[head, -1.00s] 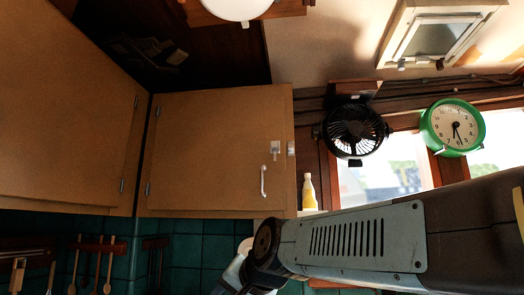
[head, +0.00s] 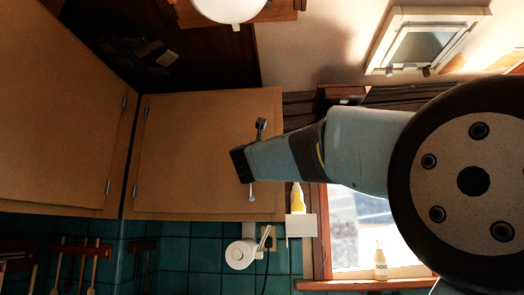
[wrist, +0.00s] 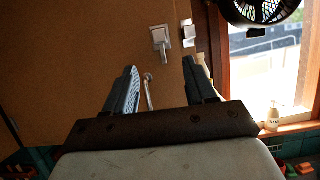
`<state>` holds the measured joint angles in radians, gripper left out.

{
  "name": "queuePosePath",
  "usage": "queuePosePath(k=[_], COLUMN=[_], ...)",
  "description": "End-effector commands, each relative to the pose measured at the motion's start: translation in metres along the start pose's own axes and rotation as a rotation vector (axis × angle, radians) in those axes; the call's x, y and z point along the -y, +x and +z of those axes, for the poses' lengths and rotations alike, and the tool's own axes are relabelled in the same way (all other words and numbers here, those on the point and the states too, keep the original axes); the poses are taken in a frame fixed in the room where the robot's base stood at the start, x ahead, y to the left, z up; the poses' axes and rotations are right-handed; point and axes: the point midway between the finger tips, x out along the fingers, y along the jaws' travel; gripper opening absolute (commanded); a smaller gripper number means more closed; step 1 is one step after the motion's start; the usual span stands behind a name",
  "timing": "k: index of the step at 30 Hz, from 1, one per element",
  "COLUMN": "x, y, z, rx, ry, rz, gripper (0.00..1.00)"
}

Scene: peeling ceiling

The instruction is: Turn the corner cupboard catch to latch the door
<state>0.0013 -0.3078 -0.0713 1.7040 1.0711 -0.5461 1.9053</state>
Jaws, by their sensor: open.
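The tan corner cupboard door (head: 185,150) looks shut or nearly so in the head view. Its metal catch (wrist: 161,40) shows in the wrist view, its lever hanging down from a square plate. A small keeper (wrist: 188,34) sits just right of it, across the door edge; the lever does not reach across to it. My gripper (wrist: 160,70) is open and empty, its two fingers pointing toward the door below the catch. The bar handle (wrist: 149,92) appears between the fingers; contact cannot be told. In the head view my arm hides the catch, and the handle's lower end (head: 252,192) shows below.
Right of the cupboard are a window, a black fan (wrist: 262,8) and a soap bottle (head: 381,262) on the sill. A yellow bottle (head: 298,198) stands on a small white shelf (head: 301,227). A white wall lamp (head: 240,254) is below the door.

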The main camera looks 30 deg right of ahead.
Motion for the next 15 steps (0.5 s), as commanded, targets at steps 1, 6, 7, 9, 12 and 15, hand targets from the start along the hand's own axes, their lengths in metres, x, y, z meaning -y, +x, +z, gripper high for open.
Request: queuePosePath(k=[1, 6, 7, 9, 12, 15], x=[0.000, 0.000, -0.001, -0.001, 0.000, 0.000], y=[0.006, 0.032, 0.037, 0.049, 0.065, 0.081], z=[0.000, -0.001, -0.001, -0.001, -0.001, -0.001], rx=[0.000, 0.000, -0.001, -0.001, -0.001, -0.001], ry=[-0.001, -0.004, -0.004, -0.005, -0.005, -0.005], rz=[-0.001, 0.000, 0.000, 0.001, 0.001, 0.001], gripper=[0.55, 0.55, 0.55, 0.55, 0.55, 0.55])
